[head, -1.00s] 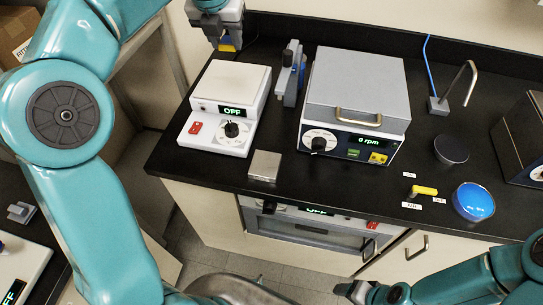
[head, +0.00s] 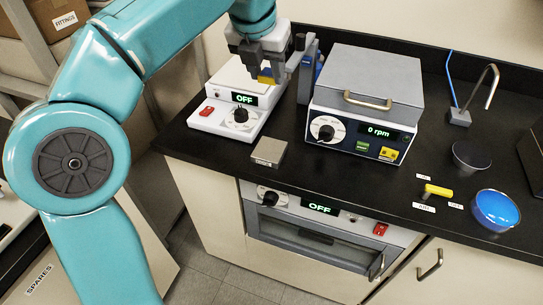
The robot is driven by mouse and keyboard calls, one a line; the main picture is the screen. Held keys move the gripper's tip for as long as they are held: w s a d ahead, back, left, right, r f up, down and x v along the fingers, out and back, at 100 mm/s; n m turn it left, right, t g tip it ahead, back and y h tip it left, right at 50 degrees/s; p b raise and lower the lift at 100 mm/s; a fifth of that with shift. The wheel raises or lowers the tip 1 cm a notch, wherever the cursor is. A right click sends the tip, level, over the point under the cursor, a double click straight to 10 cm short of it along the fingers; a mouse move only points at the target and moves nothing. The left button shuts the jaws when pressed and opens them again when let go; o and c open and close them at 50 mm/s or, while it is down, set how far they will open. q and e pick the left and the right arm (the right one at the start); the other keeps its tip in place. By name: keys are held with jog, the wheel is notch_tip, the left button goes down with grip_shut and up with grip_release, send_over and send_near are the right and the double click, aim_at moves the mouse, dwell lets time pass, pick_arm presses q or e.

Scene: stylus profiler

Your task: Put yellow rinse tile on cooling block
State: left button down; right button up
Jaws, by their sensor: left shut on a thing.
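The yellow rinse tile (head: 265,77) is held in my left gripper (head: 265,72), which is shut on it. Only part of the tile shows below the fingers. The gripper is above the white hotplate-like unit near its back right corner; I cannot tell the exact height. A small grey metal block (head: 269,151), which looks like the cooling block, lies on the black bench near its front edge, in front of that unit. Its top is bare. The gripper is behind and above the block, apart from it. My right gripper is not in view.
The white unit (head: 208,117) has a knob and an OFF display. A pipette-like stand (head: 305,70) is close beside my left gripper. A grey centrifuge (head: 365,105) stands right of it. A yellow-handled valve (head: 438,190) and blue dish (head: 495,210) are further right.

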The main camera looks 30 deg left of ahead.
pick_arm(q)
jog(key=b, duration=0.5)
send_over(269, 150)
jog(key=s, duration=0.1)
notch_tip(269, 150, down, 14)
jog(key=shift+s, duration=0.15)
jog(key=shift+d+f+b, duration=0.15)
jog(key=shift+f+b, duration=0.4)
jog(key=shift+f, duration=2.1)
jog(key=shift+f, duration=0.25)
jog(key=c, duration=0.7)
grip_release()
jog(key=shift+o, duration=0.2)
jog(key=shift+s+r, duration=0.1)
jog(key=shift+r, duration=0.45)
jog(key=p+v, duration=0.2)
jog(key=v, duration=0.9)
jog(key=shift+s+p, duration=0.25)
jog(key=shift+p, duration=0.1)
jog(key=shift+d+r, duration=0.1)
